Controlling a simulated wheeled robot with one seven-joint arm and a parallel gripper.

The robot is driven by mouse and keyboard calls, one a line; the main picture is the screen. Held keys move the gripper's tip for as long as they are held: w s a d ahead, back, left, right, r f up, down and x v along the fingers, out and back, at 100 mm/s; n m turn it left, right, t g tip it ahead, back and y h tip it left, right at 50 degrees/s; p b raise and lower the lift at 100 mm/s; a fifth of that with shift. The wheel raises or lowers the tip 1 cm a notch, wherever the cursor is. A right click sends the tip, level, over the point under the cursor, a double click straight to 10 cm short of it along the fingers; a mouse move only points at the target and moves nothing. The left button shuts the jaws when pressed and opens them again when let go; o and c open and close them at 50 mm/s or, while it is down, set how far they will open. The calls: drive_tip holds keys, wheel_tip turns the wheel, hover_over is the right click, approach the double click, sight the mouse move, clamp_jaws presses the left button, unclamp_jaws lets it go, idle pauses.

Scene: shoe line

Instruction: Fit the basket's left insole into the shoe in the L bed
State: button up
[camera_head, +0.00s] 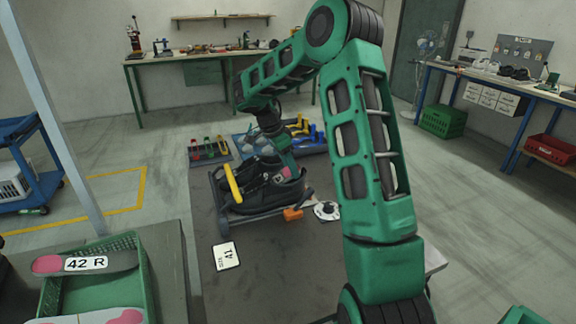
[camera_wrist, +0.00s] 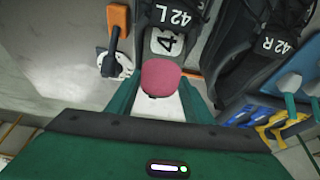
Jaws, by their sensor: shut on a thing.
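My gripper (camera_wrist: 160,92) is shut on an insole with a pink end (camera_wrist: 162,78). The insole also shows at the fingers in the head view (camera_head: 284,172). Its white label shows a "4" in the wrist view; the rest is hidden. The insole reaches toward the opening of the black shoe marked 42 L (camera_wrist: 172,14); how deep it sits I cannot tell. That shoe is the nearer of two in the bed in the head view (camera_head: 272,191). The green basket (camera_head: 146,268) at lower left holds a 42 R insole (camera_head: 112,260) and another partly visible insole.
The 42 R shoe (camera_wrist: 255,50) stands beside the L shoe. Coloured tools (camera_head: 208,149) lie behind.

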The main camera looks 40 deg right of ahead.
drive_tip(key=shift+f, duration=0.1)
drive_tip(key=o, duration=1.1)
drive_tip(key=shift+r, duration=0.2)
drive_tip(key=shift+r, duration=1.35)
wheel_tip(320, 180, up, 7)
idle(0.5)
